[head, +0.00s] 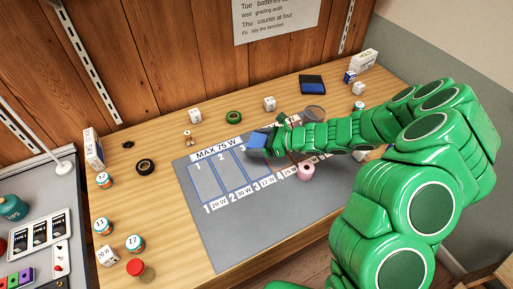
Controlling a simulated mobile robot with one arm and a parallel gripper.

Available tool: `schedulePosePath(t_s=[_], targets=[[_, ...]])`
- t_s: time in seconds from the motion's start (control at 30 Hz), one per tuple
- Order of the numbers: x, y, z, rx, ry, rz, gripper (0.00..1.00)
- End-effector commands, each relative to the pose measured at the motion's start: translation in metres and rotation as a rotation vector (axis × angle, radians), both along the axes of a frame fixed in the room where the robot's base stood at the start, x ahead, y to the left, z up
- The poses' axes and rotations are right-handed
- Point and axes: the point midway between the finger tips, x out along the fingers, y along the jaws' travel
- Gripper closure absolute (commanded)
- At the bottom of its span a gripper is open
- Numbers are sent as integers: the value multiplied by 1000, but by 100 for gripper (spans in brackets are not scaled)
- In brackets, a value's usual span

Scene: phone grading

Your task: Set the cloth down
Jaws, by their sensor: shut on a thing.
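A blue piece that looks like the cloth (257,138) shows at the tip of my gripper (262,149). My gripper is shut on it, over the grey mat (240,240) near the slot marked 3. My green arm reaches in from the right and hides part of the mat and the slots behind it. I cannot tell whether the cloth touches the mat.
A pink roll-like object (305,172) stands just right of my gripper. Black tape (145,167) and a red-topped item (136,268) are at left. The mat's front is clear.

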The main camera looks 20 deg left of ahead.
Motion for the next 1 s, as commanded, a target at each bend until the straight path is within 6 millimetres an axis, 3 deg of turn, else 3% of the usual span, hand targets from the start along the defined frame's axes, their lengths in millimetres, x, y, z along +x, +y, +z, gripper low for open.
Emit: schedulePosePath(t_s=[0.33,0.63,1.0], targets=[[8,5,-13,-3,0,0,42],[9,4,-40,-3,0,-2,42],[8,4,-43,-2,0,-1,42]])
